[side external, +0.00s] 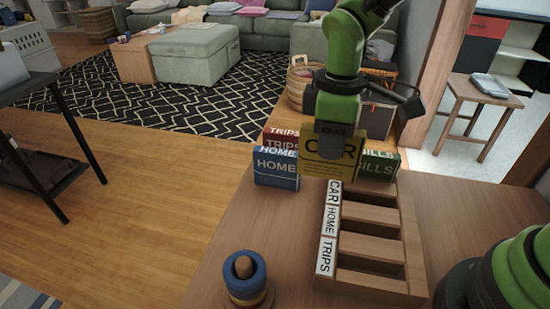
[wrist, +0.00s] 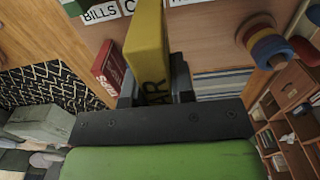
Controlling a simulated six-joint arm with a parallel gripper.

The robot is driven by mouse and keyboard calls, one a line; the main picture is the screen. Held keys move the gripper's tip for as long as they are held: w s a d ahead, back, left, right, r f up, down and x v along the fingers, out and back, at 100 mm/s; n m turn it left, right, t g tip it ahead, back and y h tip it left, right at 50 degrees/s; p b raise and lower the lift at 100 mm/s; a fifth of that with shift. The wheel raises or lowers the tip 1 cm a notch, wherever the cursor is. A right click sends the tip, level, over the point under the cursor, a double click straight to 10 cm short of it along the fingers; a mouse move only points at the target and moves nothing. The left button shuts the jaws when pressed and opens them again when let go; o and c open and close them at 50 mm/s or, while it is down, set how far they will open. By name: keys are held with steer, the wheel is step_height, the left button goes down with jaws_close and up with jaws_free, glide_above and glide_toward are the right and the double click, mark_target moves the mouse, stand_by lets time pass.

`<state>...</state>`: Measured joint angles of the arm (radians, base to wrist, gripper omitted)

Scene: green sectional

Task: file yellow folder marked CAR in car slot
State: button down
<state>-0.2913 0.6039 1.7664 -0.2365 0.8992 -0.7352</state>
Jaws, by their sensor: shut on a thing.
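My gripper (side external: 329,138) is shut on the yellow folder (side external: 344,172) marked CAR. The folder is upright, at the far end of the wooden organizer (side external: 372,285) in the side view; its exact height above it is unclear. In the wrist view the yellow folder (wrist: 148,38) stands between the two fingers of my gripper (wrist: 154,82). The organizer has several open slots, with white labels CAR (side external: 334,192), HOME and TRIPS down its left side. The BILLS label (wrist: 101,14) shows in the wrist view, and the yellow folder partly covers the label beside it.
A blue HOME folder (side external: 276,168) and a red TRIPS folder (side external: 281,136) stand left of the yellow one. A green BILLS folder (side external: 379,167) stands to its right. A ring stacker (side external: 245,285) sits at the table's front left. The table between stacker and organizer is clear.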

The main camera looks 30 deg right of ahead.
steer(key=s+d, duration=0.5)
steer(key=d, duration=0.3)
steer(key=shift+f, duration=4.65)
steer(key=c, duration=0.9)
jaws_free()
